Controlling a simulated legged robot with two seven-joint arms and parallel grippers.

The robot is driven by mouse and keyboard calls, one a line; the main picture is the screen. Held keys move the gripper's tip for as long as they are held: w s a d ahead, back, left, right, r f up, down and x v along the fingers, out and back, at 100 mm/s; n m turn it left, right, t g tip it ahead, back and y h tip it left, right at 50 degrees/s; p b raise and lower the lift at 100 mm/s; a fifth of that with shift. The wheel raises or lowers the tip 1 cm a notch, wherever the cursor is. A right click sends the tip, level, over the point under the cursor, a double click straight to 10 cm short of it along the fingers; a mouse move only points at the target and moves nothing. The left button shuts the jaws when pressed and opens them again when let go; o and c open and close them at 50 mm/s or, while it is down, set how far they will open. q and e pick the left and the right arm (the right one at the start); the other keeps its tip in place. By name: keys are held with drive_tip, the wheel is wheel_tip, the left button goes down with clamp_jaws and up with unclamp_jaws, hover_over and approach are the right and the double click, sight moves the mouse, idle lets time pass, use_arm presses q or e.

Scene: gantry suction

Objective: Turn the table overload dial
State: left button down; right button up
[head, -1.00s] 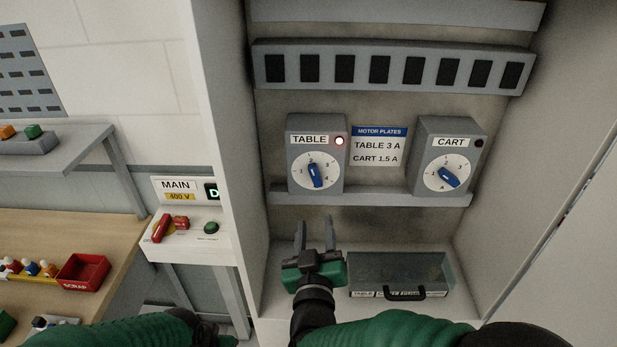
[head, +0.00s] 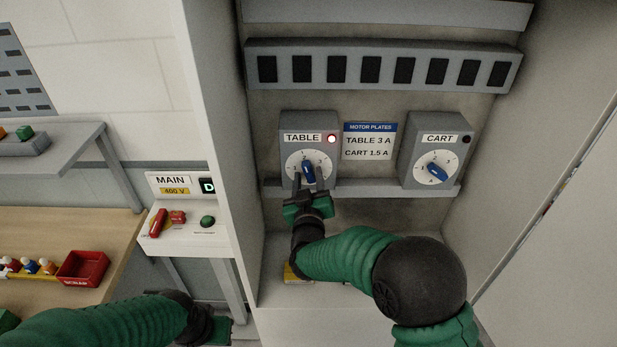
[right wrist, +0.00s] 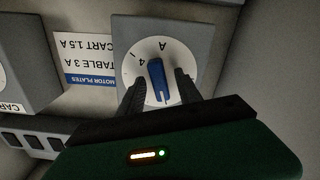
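In the right wrist view the blue knob (right wrist: 158,80) stands between the two open fingers (right wrist: 158,88), with a gap visible on each side. The scale's lower numbers are hidden by the gripper there. My left gripper (head: 217,328) is low in the head view, and its fingers cannot be made out.
The CART box (head: 438,150) with a similar blue knob is to the right. A motor plate sign (head: 369,141) between them reads TABLE 3 A, CART 1.5 A. Cabinet walls close in both sides. The MAIN panel (head: 183,215) and a red bin (head: 83,268) are left.

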drive_tip(key=shift+s+a, duration=0.1)
drive_tip(key=shift+a, duration=0.1)
drive_tip(key=c, duration=0.5)
drive_tip(key=shift+d, duration=0.1)
drive_tip(key=shift+c, duration=1.1)
drive_tip(key=shift+d, duration=0.2)
clamp_jaws()
drive_tip(key=shift+a+f+b, duration=0.1)
drive_tip(key=shift+f+b, duration=0.05)
drive_tip(key=shift+b, duration=0.2)
drive_tip(key=shift+f+m+b, duration=0.1)
drive_tip(key=shift+m+b, duration=0.5)
drive_tip(key=shift+b, duration=0.1)
drive_tip(key=m+b, duration=0.9)
drive_tip(key=b, duration=0.2)
drive_tip(key=shift+f+b, duration=0.2)
drive_tip(key=shift+b, duration=0.15)
drive_tip(key=shift+r+m+b, duration=0.15)
drive_tip(key=shift+m+b, duration=1.45)
drive_tip(key=shift+m, duration=0.4)
